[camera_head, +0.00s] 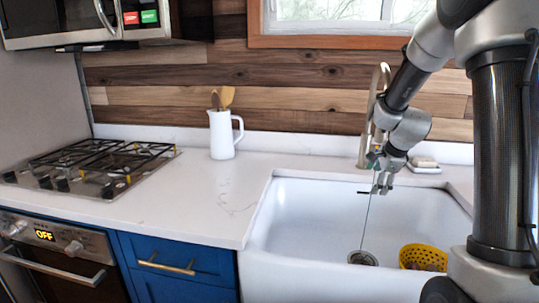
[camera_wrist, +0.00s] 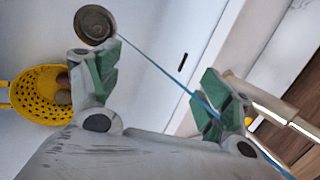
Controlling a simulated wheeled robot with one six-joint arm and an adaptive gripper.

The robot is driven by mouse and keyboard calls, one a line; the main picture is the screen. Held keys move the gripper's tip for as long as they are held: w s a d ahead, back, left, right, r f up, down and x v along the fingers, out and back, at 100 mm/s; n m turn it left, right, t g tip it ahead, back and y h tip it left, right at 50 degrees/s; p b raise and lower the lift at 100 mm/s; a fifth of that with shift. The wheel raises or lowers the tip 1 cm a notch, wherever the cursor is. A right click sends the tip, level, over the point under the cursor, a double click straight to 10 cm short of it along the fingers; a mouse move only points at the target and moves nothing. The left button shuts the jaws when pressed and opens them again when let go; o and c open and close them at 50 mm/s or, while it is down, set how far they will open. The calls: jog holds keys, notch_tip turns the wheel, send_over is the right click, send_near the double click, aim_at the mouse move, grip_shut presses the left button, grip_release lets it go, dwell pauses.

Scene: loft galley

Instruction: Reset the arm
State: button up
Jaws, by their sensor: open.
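My gripper (camera_head: 382,184) hangs over the white sink, in front of the faucet. In the wrist view its two green-padded fingers (camera_wrist: 160,80) stand wide apart. It is open, and nothing sits between the fingers. My arm reaches in from the right side of the head view and bends down to the sink.
The faucet (camera_head: 364,150) stands close behind my gripper. A thin bluish line, perhaps water, runs down to the drain (camera_head: 362,258). A yellow colander (camera_head: 408,254) with roundish brown things sits in the sink (camera_head: 290,215). A white jug (camera_head: 221,140) holds utensils beside the stove (camera_head: 90,165).

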jog(key=s+a+n+g, duration=0.2)
jog(key=s+n+g, duration=0.1)
jog(key=s+n, duration=0.65)
jog(key=s+a+r+n+t, duration=0.1)
jog(key=s+r+n, duration=0.4)
jog(key=s, duration=0.6)
jog(key=s+a+r+n, duration=0.3)
jog(key=s+r+n, duration=0.2)
jog(key=s+r, duration=0.3)
jog(key=s, duration=0.4)
jog(key=shift+s+r+t, duration=0.15)
jog(key=shift+s+t, duration=0.1)
jog(key=shift+t, duration=0.15)
